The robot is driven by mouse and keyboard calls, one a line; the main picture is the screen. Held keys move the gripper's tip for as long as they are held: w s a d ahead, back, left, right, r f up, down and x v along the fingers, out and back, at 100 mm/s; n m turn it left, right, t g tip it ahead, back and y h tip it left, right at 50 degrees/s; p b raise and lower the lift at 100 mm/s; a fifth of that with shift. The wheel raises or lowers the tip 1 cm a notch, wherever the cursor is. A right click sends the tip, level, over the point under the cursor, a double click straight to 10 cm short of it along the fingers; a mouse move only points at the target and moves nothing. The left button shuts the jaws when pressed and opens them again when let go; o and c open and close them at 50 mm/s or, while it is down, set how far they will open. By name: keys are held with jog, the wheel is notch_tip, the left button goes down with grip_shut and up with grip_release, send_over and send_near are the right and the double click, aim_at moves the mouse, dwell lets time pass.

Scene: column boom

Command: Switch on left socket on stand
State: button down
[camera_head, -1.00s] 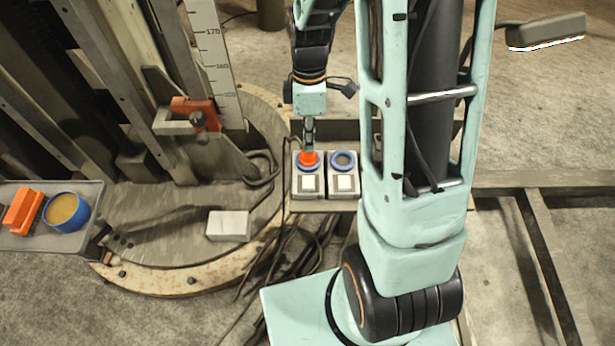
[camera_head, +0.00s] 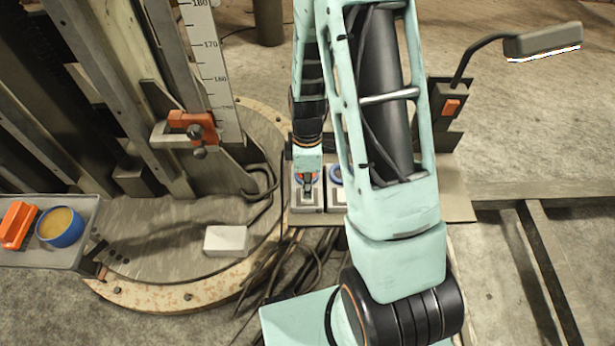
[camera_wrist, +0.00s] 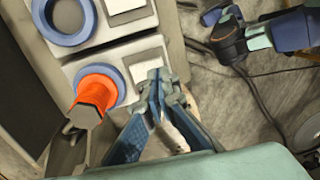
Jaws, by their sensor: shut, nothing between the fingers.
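The left socket (camera_head: 311,207) is a pale grey box on the stand, partly hidden by my gripper in the head view. In the wrist view, an orange plug (camera_wrist: 92,97) sits in the blue ring of the left socket (camera_wrist: 120,55). Beside the plug is its white square switch (camera_wrist: 148,63). My gripper (camera_head: 307,192) is over this socket, fingers shut and empty. In the wrist view, the fingertips of my gripper (camera_wrist: 163,76) overlap the switch's edge. I cannot tell whether they touch it or whether it is pressed.
The right socket (camera_head: 335,198) is half hidden by my arm; its empty blue ring shows in the wrist view (camera_wrist: 64,38). Cables (camera_head: 290,268) hang below the stand's front. A tray with a blue-rimmed pot (camera_head: 60,227) stands at left, near a white block (camera_head: 226,240).

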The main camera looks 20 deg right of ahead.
jog(key=shift+f, duration=0.65)
jog(key=shift+s+f+b, duration=0.2)
jog(key=shift+f+b, duration=0.3)
jog(key=shift+b, duration=0.15)
jog(key=shift+r, duration=0.1)
jog(key=shift+w, duration=0.1)
jog(key=shift+w+d+r, duration=0.15)
jog(key=shift+w+r, duration=0.1)
jog(key=shift+w, duration=0.35)
